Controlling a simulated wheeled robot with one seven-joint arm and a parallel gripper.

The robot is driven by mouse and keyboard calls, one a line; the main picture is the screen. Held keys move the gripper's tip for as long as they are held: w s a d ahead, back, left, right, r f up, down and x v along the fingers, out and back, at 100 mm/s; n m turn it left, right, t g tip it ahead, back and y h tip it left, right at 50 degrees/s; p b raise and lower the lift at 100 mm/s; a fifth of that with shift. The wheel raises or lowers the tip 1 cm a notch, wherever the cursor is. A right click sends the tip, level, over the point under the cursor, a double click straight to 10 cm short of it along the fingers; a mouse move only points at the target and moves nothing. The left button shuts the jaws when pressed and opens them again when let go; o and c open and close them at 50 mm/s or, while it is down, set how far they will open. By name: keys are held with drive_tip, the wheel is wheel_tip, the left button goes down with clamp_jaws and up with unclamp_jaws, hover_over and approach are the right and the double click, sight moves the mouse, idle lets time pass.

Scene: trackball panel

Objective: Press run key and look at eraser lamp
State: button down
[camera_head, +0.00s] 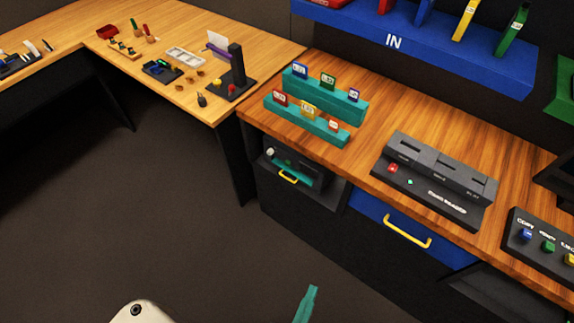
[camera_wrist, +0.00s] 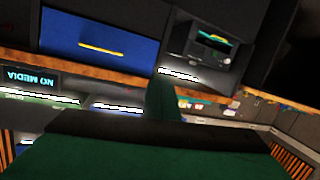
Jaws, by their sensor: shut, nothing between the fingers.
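No key readable as "run" and no lamp readable as "eraser" shows. A dark grey slotted unit (camera_head: 455,183) on the wooden counter has a red key (camera_head: 393,168) and a small teal-green light (camera_head: 410,182); its white lettering is too blurred to read. A key panel (camera_head: 535,238) at the right edge has blue (camera_head: 526,233), green (camera_head: 548,246) and yellow keys, partly cut off. My gripper (camera_head: 311,290) shows as a teal finger at the bottom of the head view, over the floor, apart from the counter. In the wrist view my gripper (camera_wrist: 160,98) is shut and empty.
Teal card racks (camera_head: 318,105) stand left of the unit. Below the counter are a blue drawer (camera_head: 390,225) with a yellow handle and a dark compartment (camera_head: 295,170). The wrist view shows an upside-down "NO MEDIA" display (camera_wrist: 30,79). The floor (camera_head: 130,220) at left is clear.

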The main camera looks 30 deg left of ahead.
sight(288, 163)
drive_tip(key=w+a+f+n+y, duration=0.3)
drive_tip(key=w+a+f+n, duration=0.15)
drive_tip(key=w+a, duration=0.25)
drive_tip(key=w+a+f+n+y, duration=0.2)
drive_tip(key=w+a+f+n, duration=0.1)
drive_tip(key=w+a+f, duration=0.4)
drive_tip(key=w+a+n+g+y, duration=0.1)
drive_tip(key=w+a+n+y, duration=0.1)
drive_tip(key=w+a, duration=0.4)
drive_tip(key=w+a+n+g+y, duration=0.1)
drive_tip(key=w+a+n, duration=0.4)
drive_tip(key=a, duration=0.7)
drive_tip(key=shift+w+a+f+g+y, duration=0.15)
drive_tip(key=shift+w+f+g+y, duration=0.25)
drive_tip(key=shift+w+y, duration=0.3)
drive_tip(key=shift+w, duration=0.1)
drive_tip(key=w, duration=0.8)
drive_tip(key=shift+w+d, duration=0.35)
drive_tip(key=shift+d, duration=0.05)
drive_tip(key=shift+w, duration=0.15)
drive_tip(key=shift+w, duration=0.25)
